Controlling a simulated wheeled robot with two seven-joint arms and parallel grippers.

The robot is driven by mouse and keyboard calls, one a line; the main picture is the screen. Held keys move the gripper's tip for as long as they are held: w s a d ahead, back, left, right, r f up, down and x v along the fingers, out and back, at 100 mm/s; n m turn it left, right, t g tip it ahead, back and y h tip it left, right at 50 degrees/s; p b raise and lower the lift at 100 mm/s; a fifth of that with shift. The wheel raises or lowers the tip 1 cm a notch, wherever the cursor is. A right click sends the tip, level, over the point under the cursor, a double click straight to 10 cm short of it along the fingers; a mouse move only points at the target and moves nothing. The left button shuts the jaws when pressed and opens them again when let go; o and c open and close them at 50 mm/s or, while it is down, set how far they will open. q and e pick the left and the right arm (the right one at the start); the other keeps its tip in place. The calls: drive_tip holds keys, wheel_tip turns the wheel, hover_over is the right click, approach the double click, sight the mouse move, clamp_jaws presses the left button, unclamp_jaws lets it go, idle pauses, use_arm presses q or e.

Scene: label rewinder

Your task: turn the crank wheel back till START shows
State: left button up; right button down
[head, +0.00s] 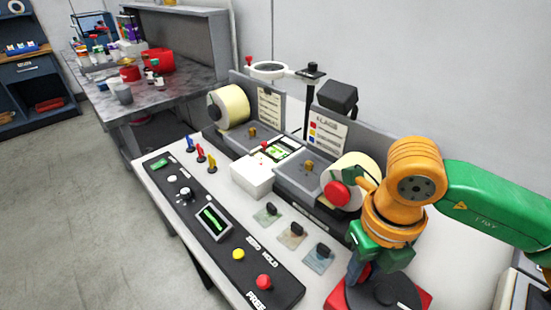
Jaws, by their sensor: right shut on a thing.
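The crank wheel (388,290) is a dark round disc on a red base at the bottom right of the head view, on the front right of the white label rewinder table. My right gripper (362,268) points down over the wheel's left side, shut on its upright crank handle. The fingers hide most of the handle. A small window (281,150) with green and white markings sits between the two spools; I cannot read START on it. My left gripper is not in view.
A black panel (225,236) with a green display, a yellow button (238,254) and a red button (264,282) runs along the front. The right label roll with its red hub (337,194) stands close to my right arm. A cluttered grey bench (135,103) is behind left.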

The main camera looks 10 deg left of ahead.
sight(363, 304)
drive_tip(key=s+b, duration=0.1)
drive_tip(key=s, duration=0.1)
drive_tip(key=s+f+b, duration=0.1)
drive_tip(key=s, duration=0.1)
drive_tip(key=shift+s+d, duration=0.15)
drive_tip(key=shift+d, duration=0.05)
drive_tip(key=shift+d+r, duration=0.15)
drive_tip(key=shift+r, duration=0.05)
drive_tip(key=c, duration=1.2)
unclamp_jaws()
drive_tip(key=shift+c, duration=0.2)
drive_tip(key=o, duration=0.4)
drive_tip(key=shift+s+a, duration=0.2)
drive_tip(key=shift+a, duration=0.15)
drive_tip(key=shift+o, duration=1)
drive_tip(key=shift+s+a+r, duration=0.1)
drive_tip(key=shift+a+r, duration=0.05)
drive_tip(key=shift+a, duration=0.2)
drive_tip(key=shift+d, duration=0.25)
drive_tip(key=shift+d+r, duration=0.1)
drive_tip(key=shift+r, duration=0.05)
